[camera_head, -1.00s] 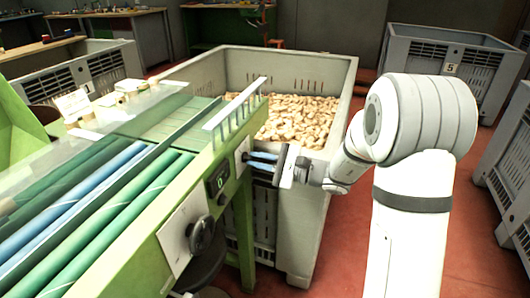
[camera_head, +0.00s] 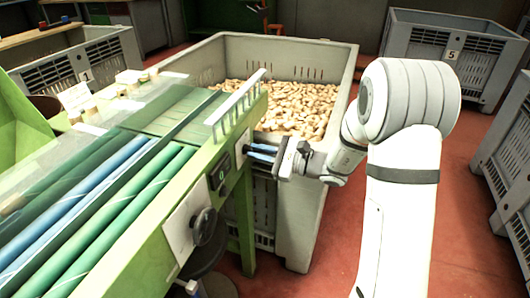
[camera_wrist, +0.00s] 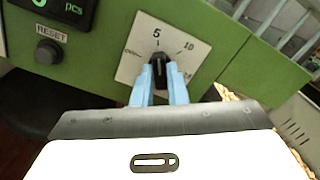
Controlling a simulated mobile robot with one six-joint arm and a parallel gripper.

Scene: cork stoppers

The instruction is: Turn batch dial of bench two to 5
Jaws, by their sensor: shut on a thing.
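The batch dial (camera_wrist: 159,70) is a black knob on a white plate (camera_wrist: 133,66) with printed numbers, fixed to the green bench side. In the wrist view the 5 is straight above the knob and the 10 is up to its right. The knob's upper end points up at about the 5. My gripper (camera_wrist: 161,84) has its blue fingers on either side of the knob and is shut on it. In the head view my gripper (camera_head: 250,151) reaches the plate from the right, and its fingers hide the knob.
A RESET button (camera_wrist: 49,52) and a pcs display (camera_head: 219,172) are left of the dial. A larger black knob (camera_head: 204,226) is nearer on the same side. A big grey bin (camera_head: 303,220) of corks stands close behind my gripper. Red floor (camera_head: 320,265) is open at right.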

